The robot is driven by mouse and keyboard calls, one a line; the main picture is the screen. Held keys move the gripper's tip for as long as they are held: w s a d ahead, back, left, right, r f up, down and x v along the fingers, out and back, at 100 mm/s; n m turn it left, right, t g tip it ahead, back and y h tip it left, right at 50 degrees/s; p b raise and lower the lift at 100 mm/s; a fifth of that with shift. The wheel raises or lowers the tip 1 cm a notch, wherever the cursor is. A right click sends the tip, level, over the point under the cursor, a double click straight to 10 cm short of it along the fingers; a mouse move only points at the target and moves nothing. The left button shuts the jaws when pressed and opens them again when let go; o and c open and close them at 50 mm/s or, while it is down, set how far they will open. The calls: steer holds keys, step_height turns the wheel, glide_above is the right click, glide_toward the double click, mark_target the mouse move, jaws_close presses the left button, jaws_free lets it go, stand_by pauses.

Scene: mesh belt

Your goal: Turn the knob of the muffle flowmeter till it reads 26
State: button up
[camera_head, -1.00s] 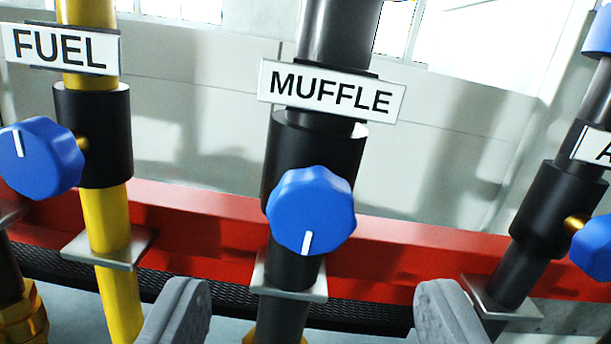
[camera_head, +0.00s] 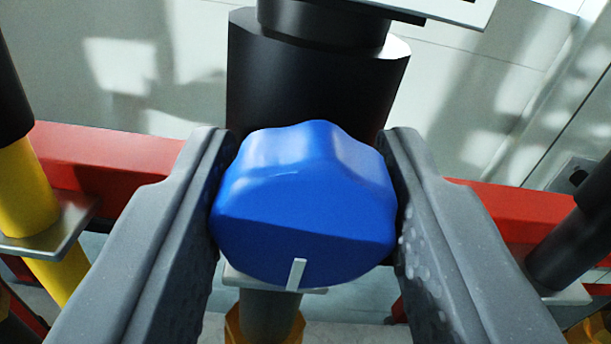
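The blue muffle knob (camera_head: 305,205) fills the middle of the view, in front of the black valve body (camera_head: 310,85). Its white pointer mark faces down, slightly right of the knob's middle. My gripper (camera_head: 305,180) has one grey finger on each side of the knob. The fingers look very close to its left and right sides; whether they press on it cannot be told. The label plate (camera_head: 450,8) shows only its lower edge at the top. No flowmeter reading is in view.
A red beam (camera_head: 100,170) runs behind the pipes. A yellow pipe (camera_head: 22,190) with a metal bracket (camera_head: 50,228) stands at the left, and a dark pipe (camera_head: 575,235) at the right. A pale wall is behind.

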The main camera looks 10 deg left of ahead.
steer(key=shift+c, duration=0.9)
steer(key=n+b, duration=0.2)
steer(key=n, duration=0.2)
steer(key=shift+f+n+b, duration=0.1)
steer(key=shift+n+b, duration=0.25)
steer(key=shift+n, duration=0.05)
steer(key=n+b, duration=0.3)
steer(key=n, duration=0.2)
steer(key=shift+a+f+n, duration=0.1)
steer(key=shift+f+n, duration=0.05)
steer(key=shift+n, duration=0.15)
steer(key=shift+b, duration=0.3)
steer(key=o, duration=1)
steer(key=shift+s, duration=0.1)
